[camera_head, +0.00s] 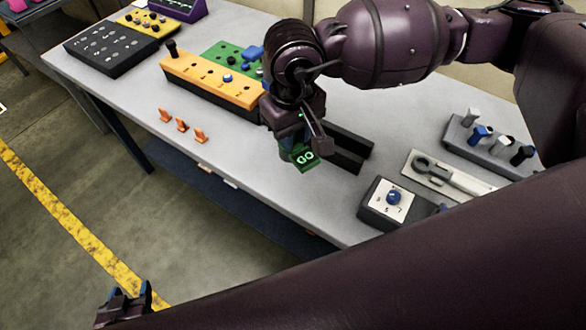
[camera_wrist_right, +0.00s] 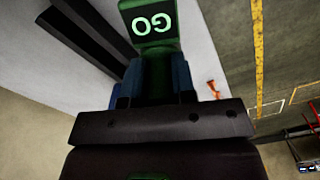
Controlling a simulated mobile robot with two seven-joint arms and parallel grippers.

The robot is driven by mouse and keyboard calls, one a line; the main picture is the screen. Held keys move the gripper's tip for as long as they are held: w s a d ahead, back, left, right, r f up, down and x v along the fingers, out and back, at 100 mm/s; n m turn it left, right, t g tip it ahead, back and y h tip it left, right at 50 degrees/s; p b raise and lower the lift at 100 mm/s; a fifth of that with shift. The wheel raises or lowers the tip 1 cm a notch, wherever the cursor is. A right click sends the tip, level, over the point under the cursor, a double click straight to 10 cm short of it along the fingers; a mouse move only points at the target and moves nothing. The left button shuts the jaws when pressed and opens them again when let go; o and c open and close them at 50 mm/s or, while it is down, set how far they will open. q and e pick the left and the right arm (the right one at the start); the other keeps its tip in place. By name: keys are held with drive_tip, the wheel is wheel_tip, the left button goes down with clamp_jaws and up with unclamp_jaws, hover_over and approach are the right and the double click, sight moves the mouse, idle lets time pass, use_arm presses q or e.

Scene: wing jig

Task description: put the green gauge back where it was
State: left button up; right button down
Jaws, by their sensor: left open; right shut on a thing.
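The green gauge (camera_head: 303,158) has a plate marked "GO". My right gripper (camera_head: 299,140) is shut on it over the front part of the table. In the right wrist view the gauge (camera_wrist_right: 152,60) sits between the blue-padded fingers, its GO plate pointing away from the palm. Two dark parallel bars (camera_head: 347,150) lie just right of the gauge in the head view. I cannot tell whether the gauge touches the table. My left gripper (camera_head: 128,303) is open and empty, low at the left over the floor, away from the table.
An orange block with holes (camera_head: 205,78) and a green board (camera_head: 222,52) stand behind left. Several orange clips (camera_head: 182,125) lie near the front edge. A dark box with a blue knob (camera_head: 394,198), a tray with a wrench-like tool (camera_head: 440,174) and a grey peg rack (camera_head: 490,146) are right.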

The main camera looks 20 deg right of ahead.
wheel_tip(320, 180, down, 12)
drive_tip(key=shift+r, duration=0.15)
idle(0.4)
drive_tip(key=c, duration=0.9)
unclamp_jaws()
drive_tip(key=shift+c, duration=0.2)
wheel_tip(320, 180, up, 12)
idle(0.3)
